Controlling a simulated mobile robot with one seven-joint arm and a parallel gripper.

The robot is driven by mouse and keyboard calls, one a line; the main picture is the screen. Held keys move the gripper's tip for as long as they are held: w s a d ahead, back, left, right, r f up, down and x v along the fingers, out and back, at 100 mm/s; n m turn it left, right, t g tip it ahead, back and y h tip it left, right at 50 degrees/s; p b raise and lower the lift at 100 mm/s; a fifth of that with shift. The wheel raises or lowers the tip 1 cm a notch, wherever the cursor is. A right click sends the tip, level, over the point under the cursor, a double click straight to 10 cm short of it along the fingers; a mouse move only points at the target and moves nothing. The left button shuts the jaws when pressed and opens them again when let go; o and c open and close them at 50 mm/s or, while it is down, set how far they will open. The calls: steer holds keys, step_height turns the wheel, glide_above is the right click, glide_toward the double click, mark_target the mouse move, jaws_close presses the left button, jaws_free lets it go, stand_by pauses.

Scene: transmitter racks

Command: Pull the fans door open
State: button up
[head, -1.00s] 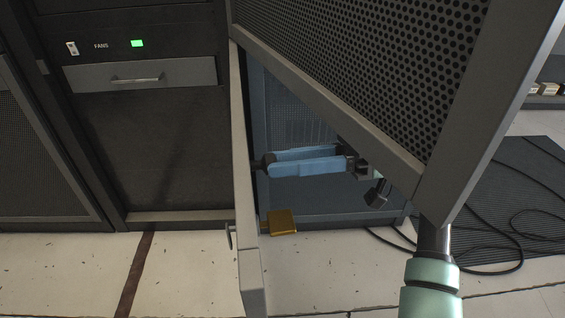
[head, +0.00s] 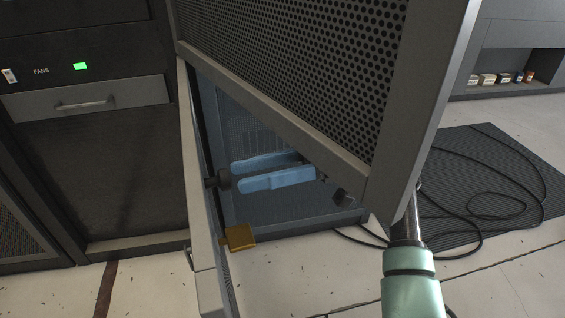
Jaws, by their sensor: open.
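The label FANS (head: 41,71) is on the dark rack at left, above a grey drawer front with a bar handle (head: 84,105). A narrow grey door (head: 203,220), seen nearly edge-on, stands out from the rack, with a small handle (head: 188,257) on its left face. I cannot tell for sure that it is the fans door. My gripper (head: 236,174), with two blue fingers, points left at its right side. The fingers are apart, by a dark round knob (head: 223,180); contact is unclear. A gold block (head: 240,237) is just below. A perforated panel hides my wrist.
The large perforated panel (head: 300,70) hangs across the upper middle, in front of my arm. A green light (head: 80,66) glows by the label. Black cables lie on a dark mat (head: 490,170) at right. Pale floor (head: 330,275) is clear in front.

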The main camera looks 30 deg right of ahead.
steer(key=shift+b+v, duration=0.5)
steer(key=shift+v, duration=2.45)
